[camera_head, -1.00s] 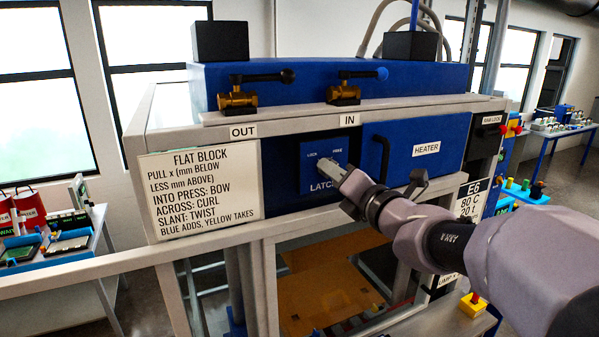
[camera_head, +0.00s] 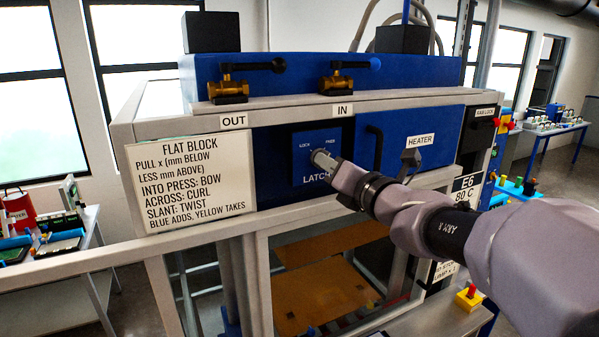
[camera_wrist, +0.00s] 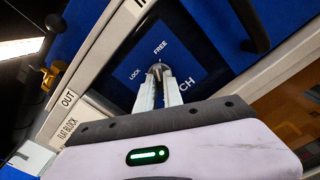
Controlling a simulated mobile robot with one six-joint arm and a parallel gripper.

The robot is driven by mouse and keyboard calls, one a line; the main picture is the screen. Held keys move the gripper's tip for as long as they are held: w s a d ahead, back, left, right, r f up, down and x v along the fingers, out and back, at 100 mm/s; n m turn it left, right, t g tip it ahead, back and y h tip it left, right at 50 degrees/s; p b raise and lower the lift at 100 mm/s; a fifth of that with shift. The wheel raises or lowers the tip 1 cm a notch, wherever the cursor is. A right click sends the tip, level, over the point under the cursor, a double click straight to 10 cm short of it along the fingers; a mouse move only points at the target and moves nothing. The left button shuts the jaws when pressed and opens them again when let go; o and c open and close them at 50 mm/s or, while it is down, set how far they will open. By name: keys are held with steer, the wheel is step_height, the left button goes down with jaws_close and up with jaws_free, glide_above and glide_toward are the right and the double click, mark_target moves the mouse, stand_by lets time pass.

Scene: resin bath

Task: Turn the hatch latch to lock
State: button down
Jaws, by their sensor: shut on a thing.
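The hatch latch sits on a blue plate (camera_head: 313,145) with the words LOCK, FREE and LATCH, in a dark recess of the machine front. My gripper (camera_head: 324,160) reaches it from the right and covers the middle of the plate. In the wrist view my gripper (camera_wrist: 158,85) is shut on the small latch knob (camera_wrist: 158,68), between and just below the words LOCK and FREE. The fingers hide most of the knob, so I cannot tell exactly which word it points to.
A black handle (camera_head: 374,149) stands out right of the latch, beside the HEATER label (camera_head: 420,140). Two brass valves (camera_head: 337,82) sit above. A sign (camera_head: 190,175) is at the left. A side table (camera_head: 60,262) with trays stands further left.

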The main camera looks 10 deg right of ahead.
steer(key=shift+f+n+b, duration=0.15)
steer(key=shift+n+b, duration=7.3)
steer(key=shift+n, duration=0.15)
steer(key=c, duration=1.5)
jaws_free()
steer(key=shift+d, duration=0.1)
